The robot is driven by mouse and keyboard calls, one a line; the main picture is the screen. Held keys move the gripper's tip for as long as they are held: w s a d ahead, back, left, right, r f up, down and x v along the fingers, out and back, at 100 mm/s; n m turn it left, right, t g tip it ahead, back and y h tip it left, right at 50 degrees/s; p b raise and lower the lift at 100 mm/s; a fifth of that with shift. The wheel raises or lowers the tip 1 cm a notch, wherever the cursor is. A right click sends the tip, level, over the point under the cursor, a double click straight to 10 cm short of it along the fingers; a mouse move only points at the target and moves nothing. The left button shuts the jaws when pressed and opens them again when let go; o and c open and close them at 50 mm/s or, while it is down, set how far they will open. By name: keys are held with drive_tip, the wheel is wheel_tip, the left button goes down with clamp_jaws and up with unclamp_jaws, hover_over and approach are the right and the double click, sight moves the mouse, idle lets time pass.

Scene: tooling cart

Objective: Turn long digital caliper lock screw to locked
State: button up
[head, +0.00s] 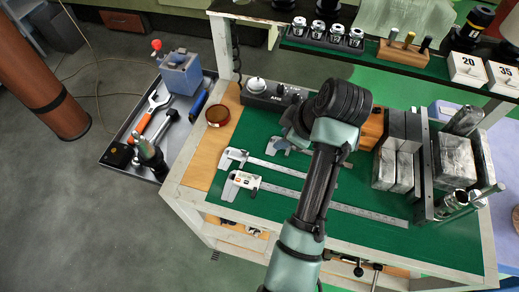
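The long digital caliper (247,181) lies on the green cart top, jaws at the left. Its white slider housing is near the jaws. Its steel beam runs right, passes under my arm and shows again beyond it. The lock screw is too small to make out, so its state cannot be told. A second caliper (236,157) lies just behind it, and a third, shorter one (284,146) lies farther back, partly covered by my arm. My gripper (294,122) is above the back of the mat, mostly hidden by my wrist; its fingers cannot be made out.
Metal blocks (399,150) and a steel fixture (455,162) stand at the right. A black device (270,96) and a round amber tin (217,115) are at the back left. A shelf (365,56) overhangs the back. A tool tray (117,150) sits left. Bare mat lies in front.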

drive_tip(key=s+r+n+g+y+p, duration=0.1)
drive_tip(key=s+r+n+g+p, duration=0.1)
drive_tip(key=s+g+p, duration=0.15)
drive_tip(key=p, duration=0.2)
approach(260, 179)
drive_tip(key=shift+t, duration=0.25)
drive_tip(key=x, duration=0.3)
drive_tip(key=a+x, duration=0.1)
drive_tip(key=x, duration=0.2)
drive_tip(key=shift+a, duration=0.3)
drive_tip(key=shift+c, duration=0.3)
clamp_jaws()
idle(0.5)
